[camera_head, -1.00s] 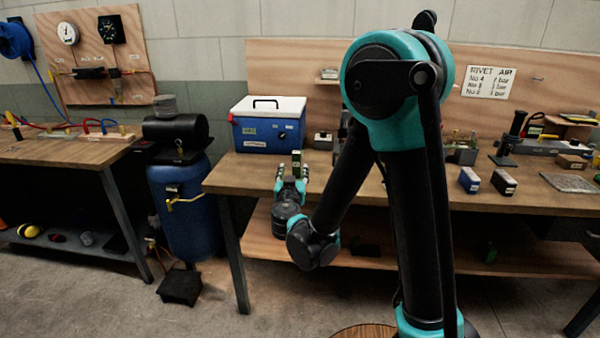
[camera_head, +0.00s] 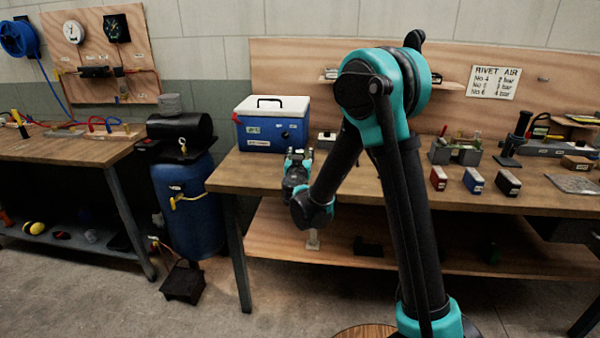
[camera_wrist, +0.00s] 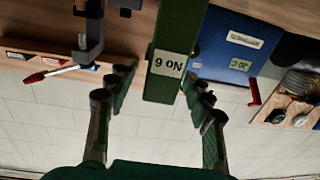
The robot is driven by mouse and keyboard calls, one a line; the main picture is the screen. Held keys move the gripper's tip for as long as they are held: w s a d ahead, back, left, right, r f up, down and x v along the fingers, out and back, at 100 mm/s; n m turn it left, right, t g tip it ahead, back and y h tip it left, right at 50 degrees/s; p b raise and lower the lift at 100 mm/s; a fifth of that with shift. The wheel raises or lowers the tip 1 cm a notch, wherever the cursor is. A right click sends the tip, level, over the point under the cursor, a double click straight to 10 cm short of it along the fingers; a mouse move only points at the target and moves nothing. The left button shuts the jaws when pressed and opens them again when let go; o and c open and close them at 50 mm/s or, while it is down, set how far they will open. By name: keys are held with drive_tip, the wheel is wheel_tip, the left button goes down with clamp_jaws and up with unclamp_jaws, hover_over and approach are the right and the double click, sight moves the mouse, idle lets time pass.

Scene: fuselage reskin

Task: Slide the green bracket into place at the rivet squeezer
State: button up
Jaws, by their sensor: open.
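The green bracket (camera_wrist: 178,35) is a long green block with a white label that shows upside down as "NO 6" in the wrist view. Its near end lies between the fingers of my gripper (camera_wrist: 157,76), which are open on either side of it. I cannot tell whether a finger touches it. In the head view my gripper (camera_head: 298,160) is over the front left part of the bench, in front of the blue cool box; the bracket is largely hidden there. A grey tool (camera_wrist: 90,35) beside the bracket in the wrist view may be the rivet squeezer; I cannot be sure.
The blue cool box (camera_head: 272,133) with a white lid stands just behind my gripper. Red (camera_head: 438,178), blue (camera_head: 474,180) and black (camera_head: 507,182) boxes stand right of my arm. A low shelf (camera_head: 370,235) runs under the bench (camera_head: 400,185). A blue tank (camera_head: 188,200) stands left.

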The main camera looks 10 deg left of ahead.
drive_tip(key=shift+w, duration=1.25)
drive_tip(key=shift+c, duration=0.3)
clamp_jaws()
